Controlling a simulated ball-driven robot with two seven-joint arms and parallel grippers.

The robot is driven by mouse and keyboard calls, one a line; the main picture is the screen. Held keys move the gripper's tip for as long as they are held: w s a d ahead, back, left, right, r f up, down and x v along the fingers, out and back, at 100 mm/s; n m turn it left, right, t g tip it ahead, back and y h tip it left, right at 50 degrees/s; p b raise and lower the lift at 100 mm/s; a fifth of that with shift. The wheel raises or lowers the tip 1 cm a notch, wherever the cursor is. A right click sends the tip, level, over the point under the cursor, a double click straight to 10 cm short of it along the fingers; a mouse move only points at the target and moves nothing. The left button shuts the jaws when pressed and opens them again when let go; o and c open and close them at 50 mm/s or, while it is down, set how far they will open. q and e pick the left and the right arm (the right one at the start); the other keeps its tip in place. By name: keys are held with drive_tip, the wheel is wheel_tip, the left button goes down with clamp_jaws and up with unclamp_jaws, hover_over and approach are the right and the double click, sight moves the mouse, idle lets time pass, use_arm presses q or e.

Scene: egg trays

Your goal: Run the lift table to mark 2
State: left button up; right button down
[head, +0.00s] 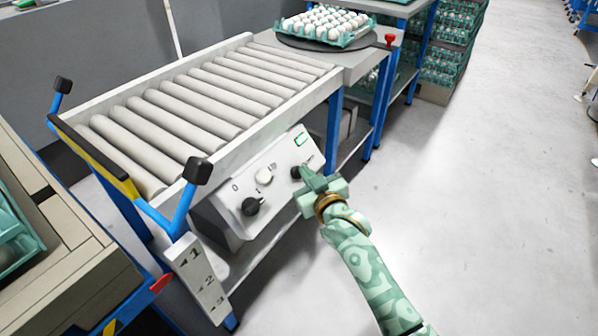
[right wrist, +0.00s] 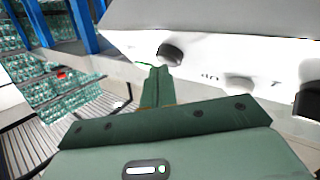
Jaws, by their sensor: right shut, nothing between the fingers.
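The control panel (head: 275,190) is a white box on the side of the roller table (head: 215,95). It has a black knob (head: 252,205) at lower left with a 0 and another mark by it, a white button (head: 264,176), a second black knob (head: 298,171) and a small green-framed window (head: 300,139). My right gripper (head: 311,178) is shut and empty, its tip close beside the second knob; contact cannot be told. The right wrist view shows its fingers (right wrist: 158,85) just below a black knob (right wrist: 170,54). A plate marked 1, 2, 3 (head: 196,275) hangs at the table's front corner. My left gripper is out of view.
A blue handle (head: 180,215) with black ends and a striped bar (head: 95,160) stand at the roller table's near end. An egg tray (head: 325,42) sits on a dark round plate (head: 290,40) behind. Stacked trays (head: 455,45) stand farther back. The floor at right is clear.

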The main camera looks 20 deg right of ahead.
drive_tip(key=shift+w+a+f, duration=0.2)
drive_tip(key=shift+w+f, duration=0.05)
drive_tip(key=shift+f, duration=0.05)
idle(1.9)
idle(1.9)
drive_tip(key=shift+s+d+r+p, duration=0.45)
drive_tip(key=shift+s+r+p, duration=0.2)
drive_tip(key=shift+p, duration=0.25)
drive_tip(key=shift+w, duration=0.1)
